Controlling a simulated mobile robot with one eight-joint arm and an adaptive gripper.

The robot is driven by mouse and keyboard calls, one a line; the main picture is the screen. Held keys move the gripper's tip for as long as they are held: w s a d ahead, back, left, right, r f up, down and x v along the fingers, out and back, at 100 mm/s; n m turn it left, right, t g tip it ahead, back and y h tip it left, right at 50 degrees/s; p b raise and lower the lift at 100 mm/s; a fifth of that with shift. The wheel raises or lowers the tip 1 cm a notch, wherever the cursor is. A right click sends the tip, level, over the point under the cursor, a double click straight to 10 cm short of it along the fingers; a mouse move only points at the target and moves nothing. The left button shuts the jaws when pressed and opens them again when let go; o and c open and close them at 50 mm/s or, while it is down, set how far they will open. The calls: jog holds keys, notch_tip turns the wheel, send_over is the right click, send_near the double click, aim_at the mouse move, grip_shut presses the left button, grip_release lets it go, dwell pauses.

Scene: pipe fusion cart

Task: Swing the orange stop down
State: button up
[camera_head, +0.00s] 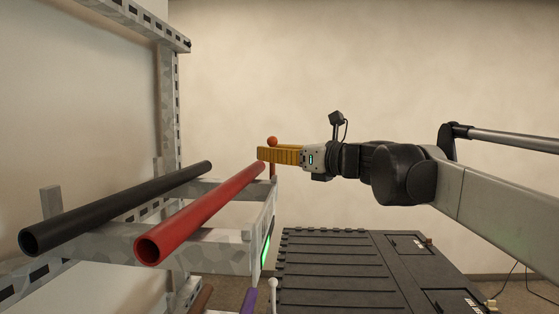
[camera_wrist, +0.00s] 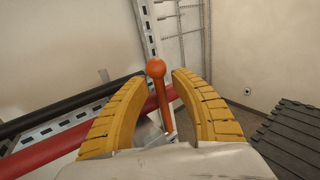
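The orange stop (camera_wrist: 158,85) is a short rod with a round ball on top. It stands up between the two yellow fingers of my gripper (camera_wrist: 166,85) in the wrist view. The fingers are apart, with a visible gap on each side of the ball, so the gripper is open around the stop. In the head view the ball (camera_head: 272,141) shows just above the fingers of my gripper (camera_head: 268,154), at the far end of the red pipe. The rod is mostly hidden behind the fingers there, with a short length showing below them.
A red pipe (camera_head: 200,213) and a black pipe (camera_head: 115,208) lie side by side on the grey metal rack (camera_head: 200,246), left of my gripper. A dark ribbed case (camera_head: 335,270) stands low on the right.

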grip_shut()
jog(key=shift+w, duration=0.1)
jog(key=shift+w+r+m+p, duration=0.15)
jog(key=shift+m+p, duration=0.15)
jog(key=shift+p, duration=0.25)
jog(key=shift+w+f+m+g+h+p, duration=0.25)
jog(key=shift+w+m+g+h+p, duration=0.15)
jog(key=shift+w+m+g+p, duration=0.15)
